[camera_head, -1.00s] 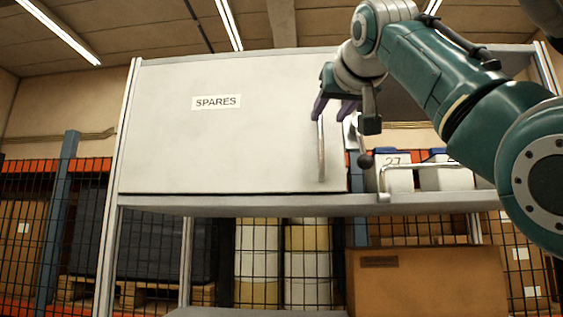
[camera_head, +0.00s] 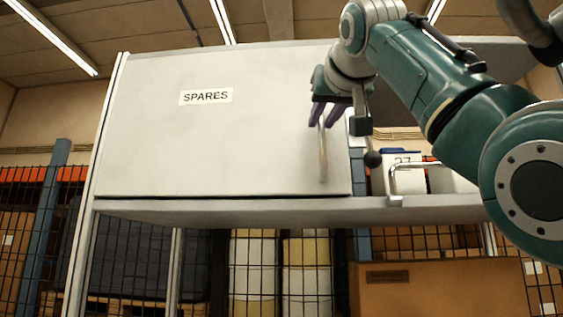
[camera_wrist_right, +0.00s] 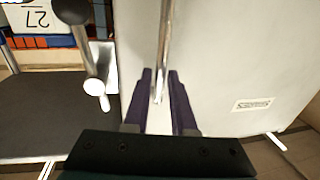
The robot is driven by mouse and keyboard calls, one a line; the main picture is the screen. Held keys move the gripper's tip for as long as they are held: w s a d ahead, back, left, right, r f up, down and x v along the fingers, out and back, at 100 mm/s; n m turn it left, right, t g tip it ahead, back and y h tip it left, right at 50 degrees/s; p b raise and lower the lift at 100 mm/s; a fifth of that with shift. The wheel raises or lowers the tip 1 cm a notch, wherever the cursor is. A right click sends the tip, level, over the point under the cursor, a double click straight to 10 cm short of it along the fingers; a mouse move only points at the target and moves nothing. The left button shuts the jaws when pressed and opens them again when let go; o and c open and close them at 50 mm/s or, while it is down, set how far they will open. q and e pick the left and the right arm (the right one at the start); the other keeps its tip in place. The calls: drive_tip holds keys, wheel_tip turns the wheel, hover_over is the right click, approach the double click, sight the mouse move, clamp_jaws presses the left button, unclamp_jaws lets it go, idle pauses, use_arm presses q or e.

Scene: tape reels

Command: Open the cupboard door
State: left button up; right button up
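The cupboard door (camera_head: 225,145) is a large pale panel with a "SPARES" label (camera_head: 206,97). It appears shut, with a dark line along its lower edge; I cannot tell if it is slightly ajar. Its upright metal bar handle (camera_head: 322,155) is near the right edge. My right gripper (camera_head: 325,116) is at the handle's upper end. In the right wrist view its purple fingers (camera_wrist_right: 160,88) stand either side of the handle (camera_wrist_right: 164,45), with narrow gaps showing, so it looks open around the bar. My left gripper is not in view.
Right of the door is an open shelf bay with numbered bins (camera_head: 404,172) and a bent metal bar (camera_head: 393,180) at the front. The shelf board (camera_head: 270,210) runs beneath the door. A cardboard box (camera_head: 440,288) and wire mesh fencing are below and behind.

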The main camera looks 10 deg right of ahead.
clamp_jaws()
drive_tip(key=shift+f, duration=0.1)
idle(0.9)
